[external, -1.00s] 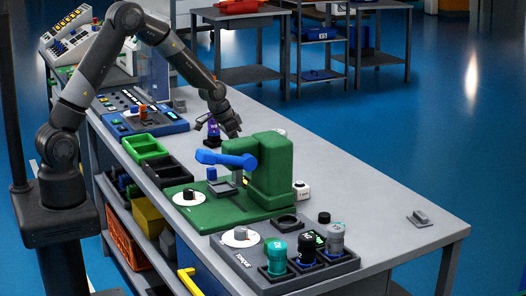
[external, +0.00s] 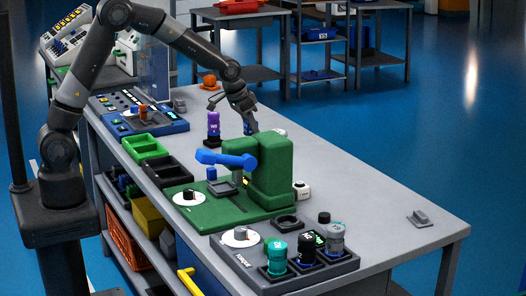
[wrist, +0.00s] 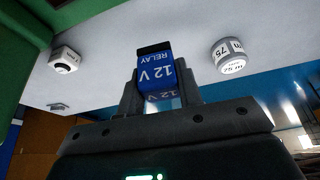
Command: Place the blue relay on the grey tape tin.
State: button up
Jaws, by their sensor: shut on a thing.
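The blue relay (wrist: 155,75), marked "12 V RELAY" and with a dark end, is between the two fingers of my gripper (wrist: 160,100) in the wrist view. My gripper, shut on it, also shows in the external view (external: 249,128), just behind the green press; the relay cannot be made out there. A round grey-white tin with printed labels (wrist: 229,57), seemingly the tape tin, stands on the bench right of the relay in the wrist view, apart from it. In the external view only a pale bit of it (external: 281,132) seems to show behind the press.
The green press (external: 270,175) with its blue lever (external: 225,159) stands close in front of my gripper. A purple can (external: 213,124) is to the left. A white box with a black knob (external: 301,190) sits right of the press. The bench's right side is mostly clear.

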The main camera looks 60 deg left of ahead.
jog(key=w+a+r, duration=0.1)
jog(key=w+r, duration=0.1)
jog(key=w, duration=0.4)
jog(key=w+a+r, duration=0.2)
jog(key=w, duration=0.4)
send_over(281, 131)
jog(key=s, duration=0.1)
jog(key=shift+n, duration=0.4)
jog(key=f, duration=0.6)
jog(key=shift+s+f, duration=0.1)
jog(key=shift+s, duration=0.1)
jog(key=shift+f, duration=2)
jog(key=shift+f, duration=0.1)
jog(key=o, duration=1)
